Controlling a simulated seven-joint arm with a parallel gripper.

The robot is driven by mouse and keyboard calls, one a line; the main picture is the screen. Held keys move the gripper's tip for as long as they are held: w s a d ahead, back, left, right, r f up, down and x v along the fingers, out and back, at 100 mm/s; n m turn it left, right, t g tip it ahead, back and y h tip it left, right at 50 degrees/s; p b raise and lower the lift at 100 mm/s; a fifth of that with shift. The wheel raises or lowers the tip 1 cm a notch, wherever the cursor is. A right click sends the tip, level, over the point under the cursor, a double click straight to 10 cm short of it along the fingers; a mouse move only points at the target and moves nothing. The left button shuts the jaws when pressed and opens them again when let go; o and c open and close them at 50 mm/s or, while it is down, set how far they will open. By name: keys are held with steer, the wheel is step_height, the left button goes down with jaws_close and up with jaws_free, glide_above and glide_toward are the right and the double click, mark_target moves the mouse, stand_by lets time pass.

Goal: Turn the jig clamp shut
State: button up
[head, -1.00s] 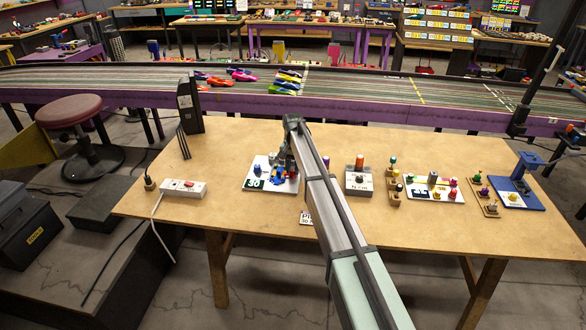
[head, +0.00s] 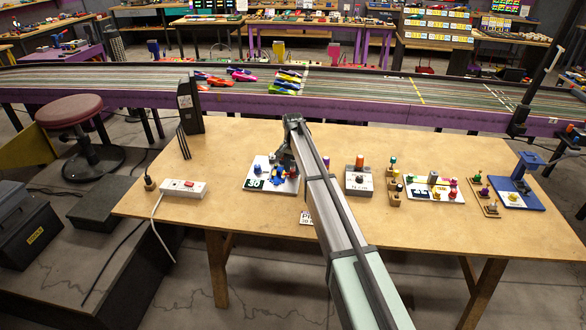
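A white board marked 30 (head: 255,184) lies left of centre on the wooden table, with small blue, red and yellow parts on it. A blue part (head: 273,182) lies near its middle, and I take this to be the jig with the clamp. My gripper (head: 283,172) points down over the right half of this board, close to these parts. Its fingers are too small and too covered by my arm to tell whether they are open or whether they touch anything. The clamp's own setting cannot be made out.
A white power strip (head: 184,188) with a cable lies to the left. To the right stand a grey box with an orange knob (head: 359,180), a white board with red knobs (head: 434,186) and a blue press-like stand (head: 517,187). The table's front middle is mostly clear.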

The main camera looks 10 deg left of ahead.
mark_target(293, 170)
steer(key=shift+o, duration=1.1)
steer(key=shift+r, duration=0.1)
step_height(293, 170, up, 14)
steer(key=shift+f, duration=0.2)
